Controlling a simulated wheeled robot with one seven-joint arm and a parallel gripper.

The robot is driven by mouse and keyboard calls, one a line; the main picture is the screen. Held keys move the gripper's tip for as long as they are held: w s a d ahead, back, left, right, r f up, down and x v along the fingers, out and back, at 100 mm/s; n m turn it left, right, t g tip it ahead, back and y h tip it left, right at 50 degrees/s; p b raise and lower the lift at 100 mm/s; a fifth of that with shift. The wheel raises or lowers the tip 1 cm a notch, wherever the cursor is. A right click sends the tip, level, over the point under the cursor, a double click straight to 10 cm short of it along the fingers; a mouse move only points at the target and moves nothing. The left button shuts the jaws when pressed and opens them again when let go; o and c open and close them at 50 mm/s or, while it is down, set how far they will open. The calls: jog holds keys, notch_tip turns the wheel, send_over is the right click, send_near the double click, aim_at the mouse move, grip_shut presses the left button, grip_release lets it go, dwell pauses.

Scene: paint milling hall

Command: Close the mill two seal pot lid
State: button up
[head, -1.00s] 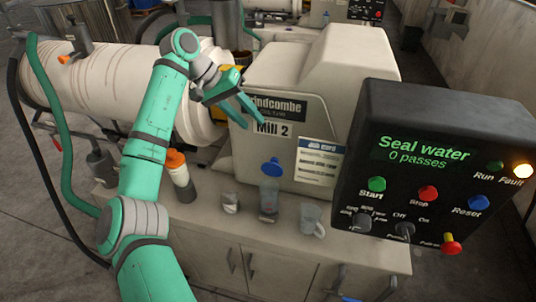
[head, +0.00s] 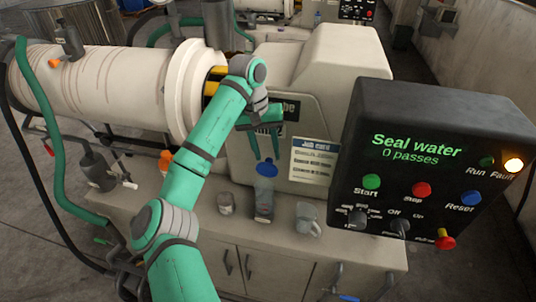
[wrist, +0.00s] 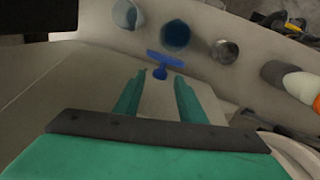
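The seal pot (head: 264,203), a clear cup, stands on the bench in front of the Mill 2 housing. Its blue lid (head: 266,169) stands raised at the pot's back edge. In the wrist view the lid (wrist: 166,60) shows nearly edge-on, its knob towards my gripper, and the open pot (wrist: 176,35) lies beyond it. My gripper (head: 266,158) points down just above the lid in the head view. Its fingers are apart; in the wrist view the knob lies between the fingertip lines. Contact cannot be told.
A small metal cup (head: 226,203) stands left of the pot and a clear jug (head: 309,219) right of it. An orange-capped bottle (head: 166,161) is partly behind my arm. The control box (head: 430,170) at right reads "Seal water 0 passes", with its fault lamp lit.

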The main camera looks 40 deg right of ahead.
jog(key=shift+s+d+f, duration=0.1)
jog(key=shift+d+f, duration=0.05)
jog(key=shift+f, duration=0.7)
grip_shut()
jog(key=shift+s, duration=0.1)
